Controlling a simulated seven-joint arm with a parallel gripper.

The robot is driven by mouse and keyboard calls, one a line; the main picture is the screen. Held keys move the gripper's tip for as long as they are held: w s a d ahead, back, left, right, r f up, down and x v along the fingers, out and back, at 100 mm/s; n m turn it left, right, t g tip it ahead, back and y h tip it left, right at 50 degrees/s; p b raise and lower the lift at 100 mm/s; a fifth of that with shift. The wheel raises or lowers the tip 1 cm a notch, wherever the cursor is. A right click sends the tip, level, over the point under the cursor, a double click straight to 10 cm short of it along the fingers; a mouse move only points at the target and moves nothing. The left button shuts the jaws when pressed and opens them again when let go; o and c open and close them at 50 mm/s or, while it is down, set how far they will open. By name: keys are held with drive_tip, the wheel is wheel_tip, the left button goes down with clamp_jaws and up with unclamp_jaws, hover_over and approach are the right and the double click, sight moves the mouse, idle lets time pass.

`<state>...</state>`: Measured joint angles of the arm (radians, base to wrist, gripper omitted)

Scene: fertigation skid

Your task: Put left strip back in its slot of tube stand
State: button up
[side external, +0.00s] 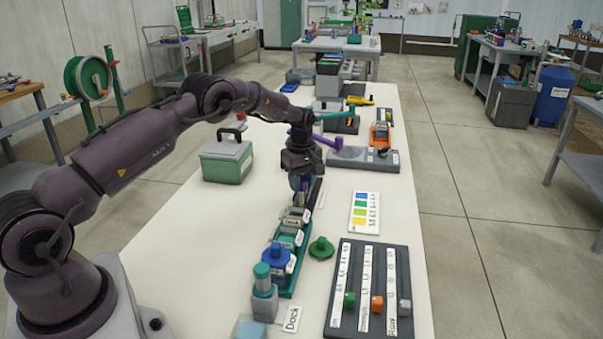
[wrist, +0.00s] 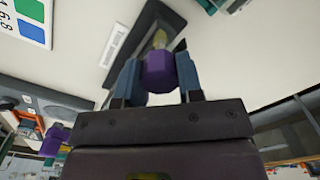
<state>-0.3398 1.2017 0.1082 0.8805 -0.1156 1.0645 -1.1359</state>
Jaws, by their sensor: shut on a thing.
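My gripper (side external: 302,188) points down above the middle of the table. In the wrist view its two blue-grey fingers (wrist: 159,74) are shut on a purple piece (wrist: 159,70) with a pale yellow tip. I take this to be the left strip, but its far end is hard to make out. A dark, narrow holder (wrist: 150,28) lies below and beyond the held piece, partly hidden by it. It also shows just right of the fingers in the side view (side external: 315,194). I cannot tell whether this is the tube stand, or whether the piece touches it.
A teal tray with labelled blocks (side external: 290,242) stands in front of my gripper. A green box (side external: 227,160) stands left, a colour chart (side external: 364,212) right. A grey block (side external: 350,158) and a dark slider panel (side external: 347,312) flank the right edge.

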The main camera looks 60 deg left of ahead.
drive_tip(key=shift+f, duration=0.3)
drive_tip(key=o, duration=1)
drive_tip(key=shift+r, duration=3.55)
